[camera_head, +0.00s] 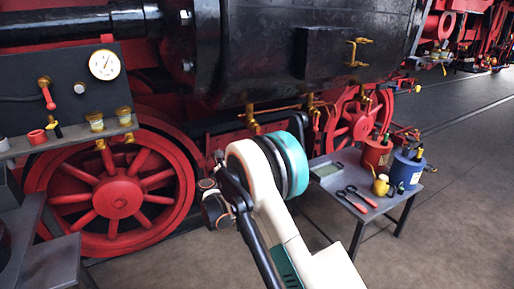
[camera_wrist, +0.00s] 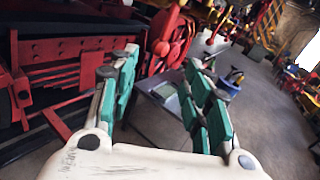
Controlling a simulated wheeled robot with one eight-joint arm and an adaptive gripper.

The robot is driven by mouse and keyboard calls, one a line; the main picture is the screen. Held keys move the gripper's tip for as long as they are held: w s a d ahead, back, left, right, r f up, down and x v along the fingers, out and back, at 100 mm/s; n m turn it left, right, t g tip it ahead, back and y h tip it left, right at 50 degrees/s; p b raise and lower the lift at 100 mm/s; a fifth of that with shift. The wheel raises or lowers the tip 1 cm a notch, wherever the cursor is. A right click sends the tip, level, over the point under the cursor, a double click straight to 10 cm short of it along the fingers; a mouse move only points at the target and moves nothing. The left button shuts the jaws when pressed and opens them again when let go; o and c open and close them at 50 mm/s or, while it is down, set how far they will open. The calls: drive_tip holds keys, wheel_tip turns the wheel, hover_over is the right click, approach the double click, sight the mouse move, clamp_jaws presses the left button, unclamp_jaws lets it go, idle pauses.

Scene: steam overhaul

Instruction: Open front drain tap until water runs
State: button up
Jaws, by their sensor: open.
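A brass drain tap (camera_head: 251,118) hangs under the black cylinder (camera_head: 270,50) of the red and black locomotive. A second brass tap (camera_head: 310,104) hangs further right, and a third brass fitting (camera_head: 362,94) is beyond it. I cannot tell which is the front one. No running water shows under them. My arm reaches up below the first two taps in the head view, and its links hide my gripper there. In the wrist view my gripper (camera_wrist: 163,60) is open, with nothing between its green-padded fingers. No tap is clearly made out between them.
A small grey table (camera_head: 330,190) stands right of my arm, with a red can (camera_head: 376,153), a blue can (camera_head: 407,170), a yellow oiler (camera_head: 381,186) and red-handled pliers (camera_head: 358,200). A gauge panel (camera_head: 60,90) is at left, before a red wheel (camera_head: 118,195). Floor at right is clear.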

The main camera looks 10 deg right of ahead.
drive_tip(key=b+x, duration=0.2)
drive_tip(key=x, duration=0.9)
drive_tip(key=shift+s+b, duration=0.1)
drive_tip(key=shift+b, duration=0.2)
clamp_jaws()
